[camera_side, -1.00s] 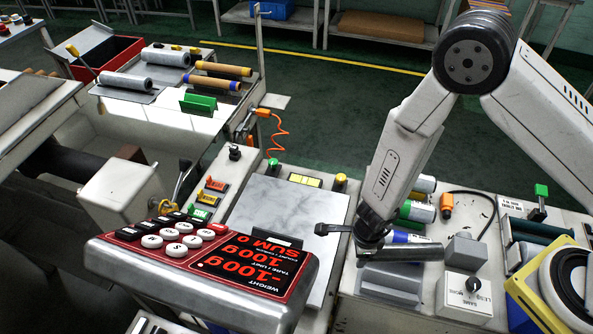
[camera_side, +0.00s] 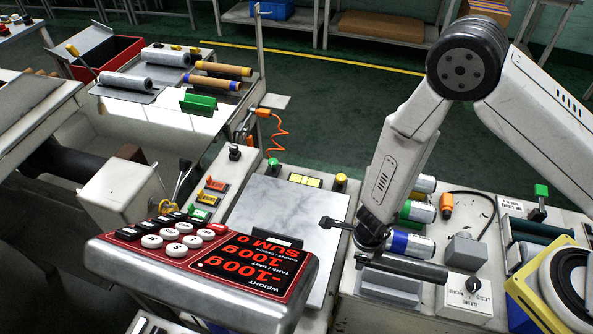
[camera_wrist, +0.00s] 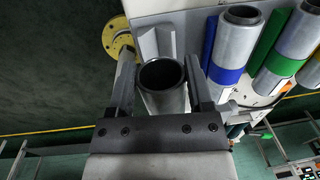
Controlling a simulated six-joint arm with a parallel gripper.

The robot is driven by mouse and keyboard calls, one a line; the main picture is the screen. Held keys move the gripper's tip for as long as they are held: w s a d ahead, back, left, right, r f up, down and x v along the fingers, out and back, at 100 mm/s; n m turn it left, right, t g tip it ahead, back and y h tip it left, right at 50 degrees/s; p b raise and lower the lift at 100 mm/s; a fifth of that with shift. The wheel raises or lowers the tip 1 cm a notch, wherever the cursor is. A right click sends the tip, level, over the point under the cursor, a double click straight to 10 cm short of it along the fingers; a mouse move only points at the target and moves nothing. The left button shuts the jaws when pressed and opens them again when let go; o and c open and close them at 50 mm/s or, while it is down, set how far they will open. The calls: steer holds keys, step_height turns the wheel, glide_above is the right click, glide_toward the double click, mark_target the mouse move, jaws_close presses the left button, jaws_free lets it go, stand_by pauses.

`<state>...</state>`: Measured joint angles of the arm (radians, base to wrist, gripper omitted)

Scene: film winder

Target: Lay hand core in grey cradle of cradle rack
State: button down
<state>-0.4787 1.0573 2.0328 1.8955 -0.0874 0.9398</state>
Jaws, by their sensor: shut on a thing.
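The hand core (camera_side: 412,266) is a dark grey tube. My gripper (camera_side: 374,246) is shut on its left end in the side view, and the tube sticks out to the right, tilted slightly down. In the wrist view the core (camera_wrist: 165,88) shows its open round end between the two fingers (camera_wrist: 163,80). The grey cradle (camera_side: 390,288) of the cradle rack lies just below the held core in the side view. The core hides part of it, and I cannot tell whether they touch.
A grey block (camera_side: 466,250) and a knob box (camera_side: 464,292) stand to the right. A flat marble-like plate (camera_side: 285,215) lies left of my gripper.

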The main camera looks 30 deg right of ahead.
steer(key=shift+f, duration=4.65)
jaws_free()
steer(key=shift+r, duration=0.2)
steer(key=shift+s+a+r, duration=0.15)
steer(key=shift+r, duration=1.7)
steer(key=shift+s+a+r, duration=0.1)
steer(key=shift+r, duration=1.7)
steer(key=shift+r, duration=0.1)
